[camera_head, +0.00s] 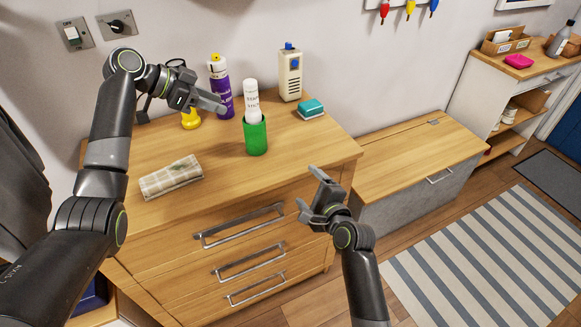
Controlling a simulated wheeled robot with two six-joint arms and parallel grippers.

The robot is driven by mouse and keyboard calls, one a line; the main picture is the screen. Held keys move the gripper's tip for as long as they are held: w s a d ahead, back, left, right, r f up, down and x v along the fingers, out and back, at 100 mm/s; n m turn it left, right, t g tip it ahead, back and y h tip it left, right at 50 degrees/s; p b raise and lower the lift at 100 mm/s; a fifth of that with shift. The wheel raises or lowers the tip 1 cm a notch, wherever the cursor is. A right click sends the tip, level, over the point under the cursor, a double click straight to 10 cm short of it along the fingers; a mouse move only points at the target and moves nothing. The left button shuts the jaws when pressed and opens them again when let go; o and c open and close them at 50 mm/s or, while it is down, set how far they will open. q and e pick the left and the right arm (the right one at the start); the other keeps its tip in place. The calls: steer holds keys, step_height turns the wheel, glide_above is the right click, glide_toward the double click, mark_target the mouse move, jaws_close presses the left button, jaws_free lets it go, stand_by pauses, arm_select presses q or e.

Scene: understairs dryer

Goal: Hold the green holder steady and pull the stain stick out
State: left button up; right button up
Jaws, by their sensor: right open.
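The green holder (256,138) stands upright on the wooden dresser top, right of its middle. The white stain stick (252,103) stands upright in it, its upper part showing above the rim and its lower part hidden inside. My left gripper (217,104) is above the dresser, left of the stick and apart from it, pointing right. Its fingers overlap in this view, so its opening is unclear. My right gripper (307,190) is open and empty in front of the dresser's right front edge, apart from the holder.
A purple bottle (221,90) stands close behind my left gripper, with a yellow object (190,120) to its left. A cream bottle (290,75) and teal box (311,108) are behind right. A folded cloth (171,177) lies front left. The dresser top before the holder is clear.

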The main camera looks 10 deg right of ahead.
mark_target(253, 130)
steer(key=w+a+r+m+t+y, duration=0.1)
steer(key=a+r+m+y, duration=0.35)
steer(key=r+m, duration=0.4)
steer(key=shift+m+h, duration=0.35)
steer(key=shift+m, duration=0.6)
steer(key=x, duration=1.7)
steer(key=shift+w+f, duration=0.25)
steer(key=shift+f, duration=0.1)
steer(key=shift+c, duration=0.3)
steer(key=c, duration=1)
